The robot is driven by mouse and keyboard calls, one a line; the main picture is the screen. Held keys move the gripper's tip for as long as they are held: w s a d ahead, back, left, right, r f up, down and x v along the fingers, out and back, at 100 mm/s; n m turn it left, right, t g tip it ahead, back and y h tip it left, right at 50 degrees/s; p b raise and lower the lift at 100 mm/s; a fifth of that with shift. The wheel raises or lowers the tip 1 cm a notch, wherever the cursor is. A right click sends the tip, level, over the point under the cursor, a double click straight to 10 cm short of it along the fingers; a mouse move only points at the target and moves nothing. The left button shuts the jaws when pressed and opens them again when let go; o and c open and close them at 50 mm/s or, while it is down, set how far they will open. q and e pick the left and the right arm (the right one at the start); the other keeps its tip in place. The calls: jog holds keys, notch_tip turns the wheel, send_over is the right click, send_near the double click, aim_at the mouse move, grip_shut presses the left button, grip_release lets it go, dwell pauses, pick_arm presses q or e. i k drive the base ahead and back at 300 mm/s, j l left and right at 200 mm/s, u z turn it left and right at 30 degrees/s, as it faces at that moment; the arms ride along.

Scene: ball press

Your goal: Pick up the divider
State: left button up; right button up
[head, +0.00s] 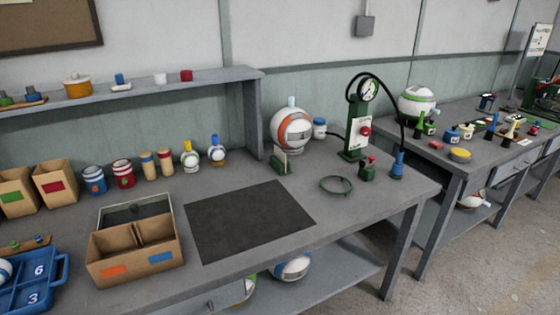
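A thin brown cardboard divider (138,235) stands upright inside an open cardboard box (136,265) on the left part of the workbench. It splits the box into two side-by-side compartments. The front of the box carries an orange label on the left and a blue label on the right. Only the upper part of the divider shows; the front wall hides its lower part. Neither of my grippers is in view.
A shallow light-rimmed tray (134,200) is right behind the box. A dark mat (248,220) lies bare to its right. A blue numbered tray (32,282) is at the left. Striped jars (123,174) stand behind. A green gauge stand (357,130) is further right.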

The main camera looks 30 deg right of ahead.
aim_at(279, 153)
jog(key=i+l, duration=0.1)
jog(key=l, duration=0.3)
jog(key=i+l+z, duration=0.1)
jog(key=l, duration=0.25)
jog(key=i+l, duration=0.1)
jog(key=l, duration=0.3)
jog(key=i+l+z, duration=0.1)
jog(key=l, duration=0.25)
jog(key=i+l, duration=0.1)
jog(key=l, duration=0.25)
jog(key=i+l, duration=0.1)
jog(key=l, duration=0.3)
jog(key=z, duration=0.05)
